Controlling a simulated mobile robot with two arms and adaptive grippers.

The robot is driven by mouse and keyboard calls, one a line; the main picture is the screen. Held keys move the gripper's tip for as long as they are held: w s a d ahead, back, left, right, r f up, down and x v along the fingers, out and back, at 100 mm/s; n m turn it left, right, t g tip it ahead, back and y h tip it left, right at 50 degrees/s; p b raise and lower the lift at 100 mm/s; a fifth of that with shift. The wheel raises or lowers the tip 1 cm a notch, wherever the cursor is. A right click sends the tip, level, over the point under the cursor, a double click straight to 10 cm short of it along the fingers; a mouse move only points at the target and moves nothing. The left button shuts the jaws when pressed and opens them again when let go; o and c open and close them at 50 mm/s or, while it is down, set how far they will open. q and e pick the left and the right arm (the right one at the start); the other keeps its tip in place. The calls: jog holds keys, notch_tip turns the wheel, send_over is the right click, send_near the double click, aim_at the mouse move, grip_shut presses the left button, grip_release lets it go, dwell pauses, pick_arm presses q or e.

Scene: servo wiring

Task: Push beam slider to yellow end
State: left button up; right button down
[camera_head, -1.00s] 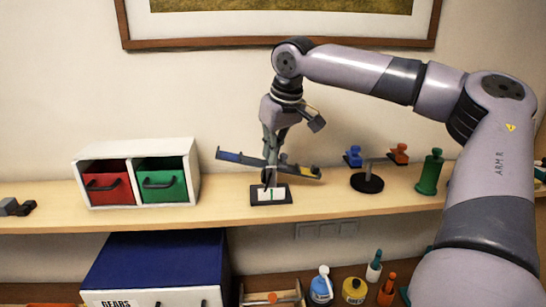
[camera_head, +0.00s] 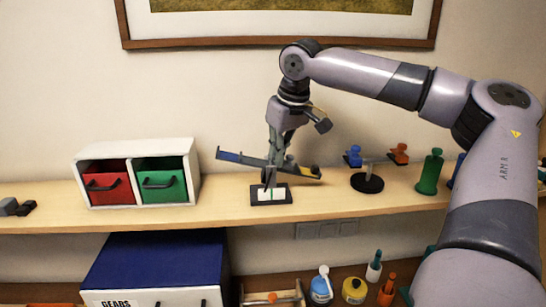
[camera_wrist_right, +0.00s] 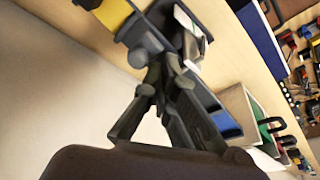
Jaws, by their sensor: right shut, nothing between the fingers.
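The beam (camera_head: 240,158) rests tilted on its stand on the shelf, its blue left end high and its yellow right end low. Its blue part (camera_wrist_right: 222,122) and yellow end (camera_wrist_right: 112,14) show in the right wrist view. A dark grey block with a round knob (camera_wrist_right: 140,52), which looks like the slider, sits near the yellow end. My right gripper (camera_head: 277,160) points down at the middle of the beam, shut and empty. In the right wrist view its fingertips (camera_wrist_right: 160,74) are close to the block; I cannot tell whether they touch. My left gripper is out of view.
A white box with a red drawer (camera_head: 107,187) and a green drawer (camera_head: 161,183) stands left of the beam. A round-based stand (camera_head: 367,183) with blue and orange pieces and a green cylinder (camera_head: 430,172) stand to the right. Bare shelf separates them.

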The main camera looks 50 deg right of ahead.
jog(key=shift+r, duration=0.1)
jog(key=shift+w+a+r, duration=0.1)
jog(key=shift+a+r, duration=0.05)
jog(key=shift+r, duration=0.9)
jog(key=shift+w+a+r, duration=0.15)
jog(key=shift+r, duration=0.85)
jog(key=shift+w+a+r, duration=0.1)
jog(key=shift+a+r, duration=0.05)
jog(key=shift+r, duration=0.9)
